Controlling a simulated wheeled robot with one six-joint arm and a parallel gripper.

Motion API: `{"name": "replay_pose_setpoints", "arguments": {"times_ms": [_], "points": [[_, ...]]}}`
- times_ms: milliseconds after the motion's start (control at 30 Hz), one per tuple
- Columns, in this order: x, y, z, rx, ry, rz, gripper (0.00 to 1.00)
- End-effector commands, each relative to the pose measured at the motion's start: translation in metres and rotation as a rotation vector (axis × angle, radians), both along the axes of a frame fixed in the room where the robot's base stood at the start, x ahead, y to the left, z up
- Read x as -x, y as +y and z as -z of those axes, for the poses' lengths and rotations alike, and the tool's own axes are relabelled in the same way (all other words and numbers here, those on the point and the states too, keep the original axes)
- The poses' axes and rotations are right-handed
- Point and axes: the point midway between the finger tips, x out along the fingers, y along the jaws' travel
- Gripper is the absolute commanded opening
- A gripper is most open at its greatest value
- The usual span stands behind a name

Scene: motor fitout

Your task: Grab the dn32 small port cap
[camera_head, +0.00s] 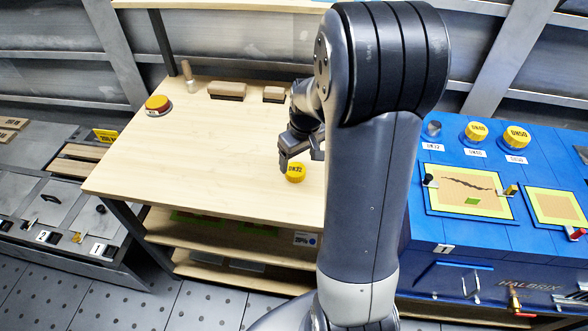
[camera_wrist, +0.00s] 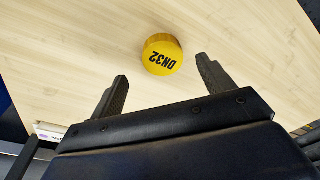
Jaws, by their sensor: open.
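The yellow DN32 cap (camera_head: 296,172) sits label up on the wooden table (camera_head: 215,150), near the table's middle right. My gripper (camera_head: 300,160) is just above and behind it, pointing down. In the wrist view the cap (camera_wrist: 162,55) lies beyond the fingertips, toward the right finger, with bare wood around it. My gripper (camera_wrist: 162,72) is open and empty in that view, its two dark fingers apart. The cap is not visibly between the fingers, and I see no contact.
A yellow-topped round piece (camera_head: 157,104), a wooden-handled tool (camera_head: 188,75) and two brown blocks (camera_head: 227,90) stand at the table's back. A blue bench (camera_head: 420,230) at right holds DN40 (camera_head: 476,131) and DN50 (camera_head: 516,136) caps. The table's left middle is clear.

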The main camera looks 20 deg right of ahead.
Motion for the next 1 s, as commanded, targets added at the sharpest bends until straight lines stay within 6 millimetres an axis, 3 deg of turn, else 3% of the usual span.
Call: {"name": "replay_pose_setpoints", "arguments": {"times_ms": [300, 633, 1000], "points": [[-0.008, 0.005, 0.041, -0.002, 0.002, 0.001, 0.77], [-0.009, 0.005, 0.046, 0.000, -0.001, 0.000, 0.76], [-0.009, 0.005, 0.045, 0.000, 0.000, 0.000, 0.45]]}}
